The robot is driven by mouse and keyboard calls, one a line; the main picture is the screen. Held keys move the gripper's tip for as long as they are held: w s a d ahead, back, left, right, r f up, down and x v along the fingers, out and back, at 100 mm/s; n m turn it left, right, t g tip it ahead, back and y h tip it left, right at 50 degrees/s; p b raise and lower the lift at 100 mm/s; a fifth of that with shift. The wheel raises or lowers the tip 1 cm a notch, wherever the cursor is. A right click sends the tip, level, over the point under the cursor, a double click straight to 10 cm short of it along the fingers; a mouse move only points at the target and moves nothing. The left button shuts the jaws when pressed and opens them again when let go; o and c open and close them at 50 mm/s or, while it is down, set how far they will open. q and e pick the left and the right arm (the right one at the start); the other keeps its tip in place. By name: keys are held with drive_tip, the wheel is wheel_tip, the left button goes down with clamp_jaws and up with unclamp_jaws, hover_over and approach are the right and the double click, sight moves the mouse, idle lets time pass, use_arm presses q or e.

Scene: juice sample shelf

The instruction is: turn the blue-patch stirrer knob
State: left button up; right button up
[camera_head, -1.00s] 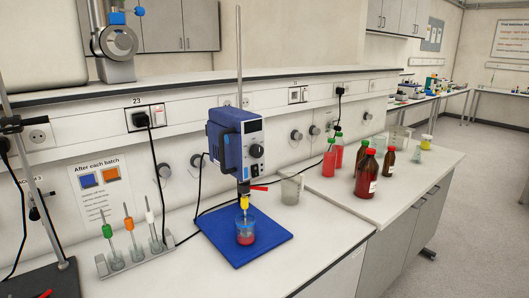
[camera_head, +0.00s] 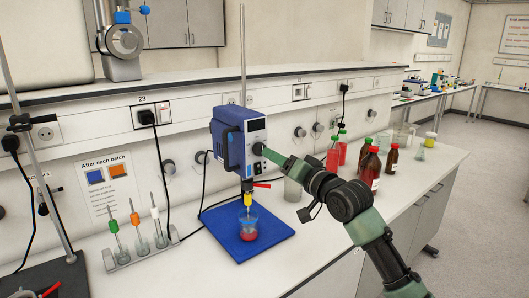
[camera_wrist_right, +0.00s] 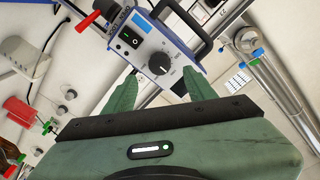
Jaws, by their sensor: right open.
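A blue stirrer motor (camera_head: 230,137) with a pale front panel is held on an upright rod above a blue base plate (camera_head: 226,247). A cup of red liquid (camera_head: 248,234) stands on the plate under its shaft. In the right wrist view the round black stirrer knob (camera_wrist_right: 160,63) faces me, beside a rocker switch (camera_wrist_right: 130,38). My right gripper (camera_head: 266,152) is open in front of the panel; it hides most of the knob in the head view. In the wrist view its two green fingers (camera_wrist_right: 160,80) are on either side, just short of the knob. My left gripper is not in view.
A rack (camera_head: 144,254) with several coloured-top stirring rods stands left of the plate. A posted sheet (camera_head: 109,185) shows a blue and an orange patch.

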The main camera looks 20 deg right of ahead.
sight(260, 149)
drive_tip(key=p+x, duration=0.2)
drive_tip(key=x, duration=0.5)
drive_tip(key=shift+f, duration=0.1)
clamp_jaws()
